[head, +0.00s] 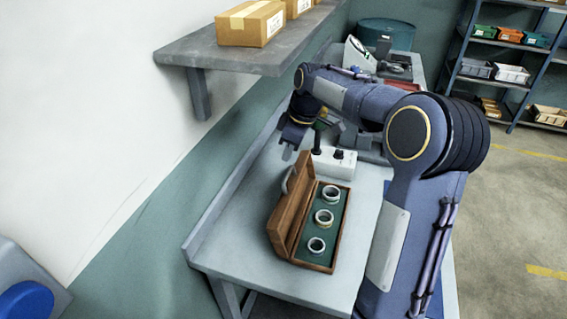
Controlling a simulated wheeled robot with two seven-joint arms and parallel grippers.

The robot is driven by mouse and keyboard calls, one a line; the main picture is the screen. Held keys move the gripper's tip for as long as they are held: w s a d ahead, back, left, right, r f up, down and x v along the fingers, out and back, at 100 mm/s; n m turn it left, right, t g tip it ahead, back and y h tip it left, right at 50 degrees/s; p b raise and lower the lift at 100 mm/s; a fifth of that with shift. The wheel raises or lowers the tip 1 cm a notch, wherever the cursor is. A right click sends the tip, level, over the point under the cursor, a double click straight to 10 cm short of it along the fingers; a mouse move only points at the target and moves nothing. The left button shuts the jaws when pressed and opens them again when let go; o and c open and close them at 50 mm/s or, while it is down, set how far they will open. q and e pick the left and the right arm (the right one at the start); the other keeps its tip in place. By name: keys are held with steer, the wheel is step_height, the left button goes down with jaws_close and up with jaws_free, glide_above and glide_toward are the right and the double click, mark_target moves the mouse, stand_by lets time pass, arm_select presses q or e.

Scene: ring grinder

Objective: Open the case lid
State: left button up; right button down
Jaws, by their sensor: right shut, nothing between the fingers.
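The wooden case (322,262) sits on the light grey workbench with its green-lined inside showing. Its lid (286,212) stands raised on the left side, tilted up, with a handle (288,180) on its outer face. Three metal rings (324,217) sit in a row in the case. My right gripper (288,153) is shut and empty, pointing down just beyond the far end of the lid, and looks apart from it. My left gripper is out of view.
A white control box (334,163) with a dark knob stands just behind the case, near my right gripper. A wall shelf (250,52) with cardboard boxes (250,24) overhangs the back left. The bench top (240,243) left of the case is clear.

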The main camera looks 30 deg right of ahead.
mark_target(289, 170)
steer(key=x, duration=0.5)
steer(key=shift+s+d+f+t+b, duration=0.1)
steer(key=shift+s+d+t+b, duration=0.4)
steer(key=shift+b, duration=0.5)
steer(key=shift+s+d+r+y+b, duration=0.4)
steer(key=shift+s+d+r, duration=0.2)
steer(key=shift+s, duration=0.2)
steer(key=shift+s+d, duration=0.15)
steer(key=shift+r, duration=0.15)
